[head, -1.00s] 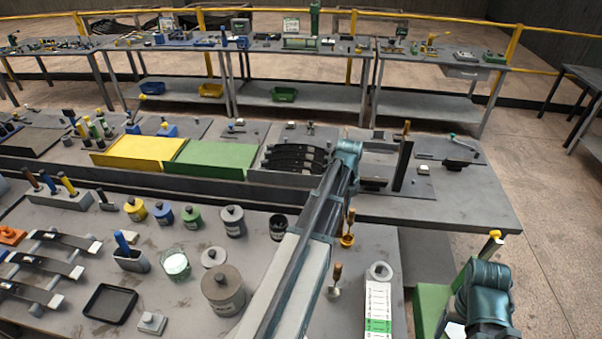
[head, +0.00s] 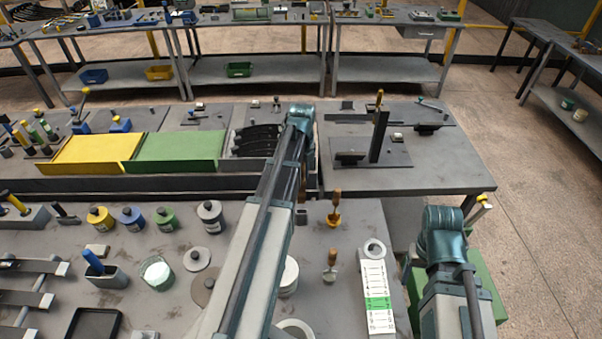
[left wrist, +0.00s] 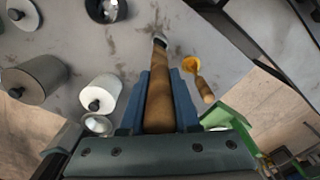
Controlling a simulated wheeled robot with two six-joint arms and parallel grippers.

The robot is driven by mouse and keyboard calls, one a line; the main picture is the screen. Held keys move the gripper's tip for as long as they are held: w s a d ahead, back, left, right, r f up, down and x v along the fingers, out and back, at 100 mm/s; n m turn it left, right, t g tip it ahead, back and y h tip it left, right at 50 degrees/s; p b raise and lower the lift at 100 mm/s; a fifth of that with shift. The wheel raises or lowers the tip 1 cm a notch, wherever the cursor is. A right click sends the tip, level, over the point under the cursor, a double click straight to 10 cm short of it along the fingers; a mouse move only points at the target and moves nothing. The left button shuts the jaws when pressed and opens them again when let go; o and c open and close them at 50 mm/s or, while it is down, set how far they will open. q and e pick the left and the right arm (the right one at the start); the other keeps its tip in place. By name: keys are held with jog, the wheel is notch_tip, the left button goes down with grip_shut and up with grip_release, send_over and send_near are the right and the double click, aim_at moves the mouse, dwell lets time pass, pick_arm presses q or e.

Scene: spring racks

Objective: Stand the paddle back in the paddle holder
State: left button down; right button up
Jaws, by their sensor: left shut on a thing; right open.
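In the left wrist view my left gripper (left wrist: 158,100) is shut on a long brown wooden handle, which I take as the paddle (left wrist: 158,75). I cannot surely single out the paddle holder.
An orange-based tool with a wooden handle (head: 334,210) stands right of my left arm, and also beside the paddle in the wrist view (left wrist: 192,66). Another wooden-handled tool (head: 331,265) is nearer. Lidded jars (head: 165,218) stand left. A white label strip (head: 377,295) lies right.

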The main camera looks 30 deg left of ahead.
pick_arm(q)
jog(key=b, duration=0.4)
send_over(302, 203)
jog(key=shift+w+a+f, duration=0.1)
jog(key=shift+a+f, duration=0.05)
jog(key=shift+f, duration=1.95)
jog(key=shift+f+b, duration=3.95)
jog(key=shift+f, duration=0.05)
jog(key=shift+c, duration=0.4)
grip_release()
jog(key=shift+r, duration=0.15)
jog(key=shift+r+p, duration=3.35)
jog(key=shift+p, duration=0.15)
